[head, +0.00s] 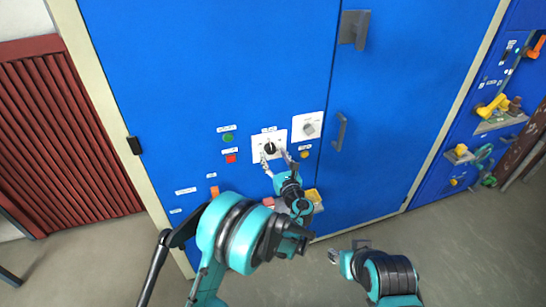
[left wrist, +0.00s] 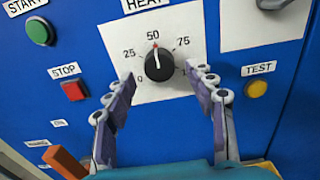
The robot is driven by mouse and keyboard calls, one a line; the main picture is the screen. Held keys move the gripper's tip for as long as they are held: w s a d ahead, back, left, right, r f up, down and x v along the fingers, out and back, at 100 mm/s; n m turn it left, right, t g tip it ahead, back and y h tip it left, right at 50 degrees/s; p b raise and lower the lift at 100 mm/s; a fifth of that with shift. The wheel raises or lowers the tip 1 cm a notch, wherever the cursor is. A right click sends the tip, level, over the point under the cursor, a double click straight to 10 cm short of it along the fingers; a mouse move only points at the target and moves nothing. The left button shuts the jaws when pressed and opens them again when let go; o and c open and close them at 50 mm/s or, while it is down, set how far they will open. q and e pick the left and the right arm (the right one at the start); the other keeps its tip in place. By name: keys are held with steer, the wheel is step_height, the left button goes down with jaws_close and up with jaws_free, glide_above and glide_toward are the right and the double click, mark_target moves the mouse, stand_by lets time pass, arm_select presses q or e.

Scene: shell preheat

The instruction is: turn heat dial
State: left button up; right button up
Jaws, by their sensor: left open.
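The heat dial (head: 270,148) is a black round knob on a white plate on the blue cabinet. In the left wrist view the dial (left wrist: 158,64) has a scale with 25, 50 and 75, and its white mark points up at about 50. My left gripper (head: 272,160) is open in front of it. In the left wrist view its fingertips (left wrist: 160,76) are to the left and right of the knob, apart from each other; I cannot tell whether they touch it. My right gripper (head: 346,252) is low in the head view, away from the cabinet panel, its jaws unclear.
A green START button (left wrist: 40,31), a red STOP button (left wrist: 74,90) and a yellow TEST button (left wrist: 256,88) surround the dial. Another white plate with a grey knob (head: 308,128) is at its right. Cabinet handles (head: 339,131) stick out farther right. The grey floor (head: 440,250) is open.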

arm_select(q)
steer(key=shift+x, duration=1)
steer(key=c, duration=1.2)
steer(key=shift+o, duration=0.2)
steer(key=shift+n, duration=0.3)
steer(key=n+b, duration=0.1)
steer(key=n, duration=0.4)
steer(key=shift+n, duration=0.3)
steer(key=n, duration=0.5)
steer(key=shift+d+r+b, duration=0.1)
steer(key=shift+b, duration=0.25)
steer(key=n, duration=0.6)
steer(key=shift+n, duration=0.4)
steer(key=n, duration=0.5)
steer(key=shift+r+n, duration=0.1)
steer(key=shift+n, duration=0.3)
